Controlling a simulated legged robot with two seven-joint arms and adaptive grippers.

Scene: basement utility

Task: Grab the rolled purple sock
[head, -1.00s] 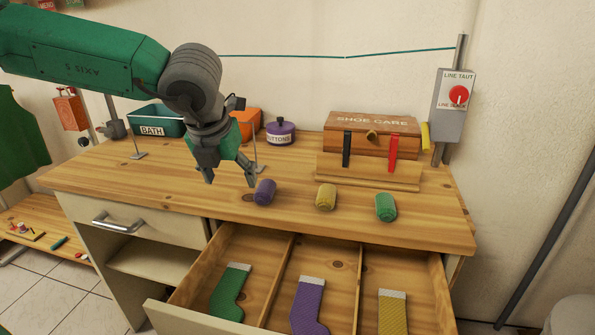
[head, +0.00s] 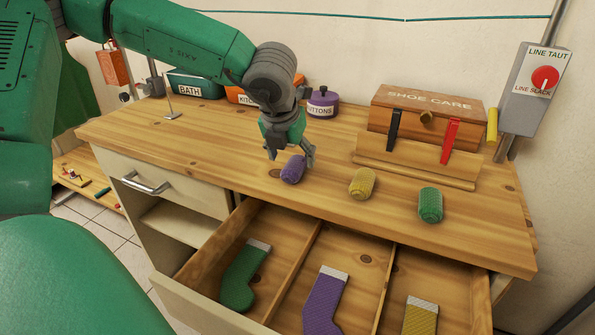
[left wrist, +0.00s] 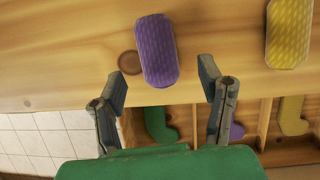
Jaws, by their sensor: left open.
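The rolled purple sock (head: 293,169) lies on the wooden worktop, leftmost of three rolled socks. My left gripper (head: 290,158) is open just behind and above it in the head view, one finger close to the sock's upper right side. In the left wrist view the purple roll (left wrist: 157,50) lies beyond the two open fingertips (left wrist: 162,88), nearly lined up with the gap between them. Nothing is between the fingers. My right gripper does not show.
A rolled yellow sock (head: 362,183) and a rolled green sock (head: 430,205) lie to the right. A shoe care box (head: 425,112) and a purple buttons pot (head: 323,102) stand behind. Below, an open drawer (head: 215,317) holds flat green, purple and yellow socks.

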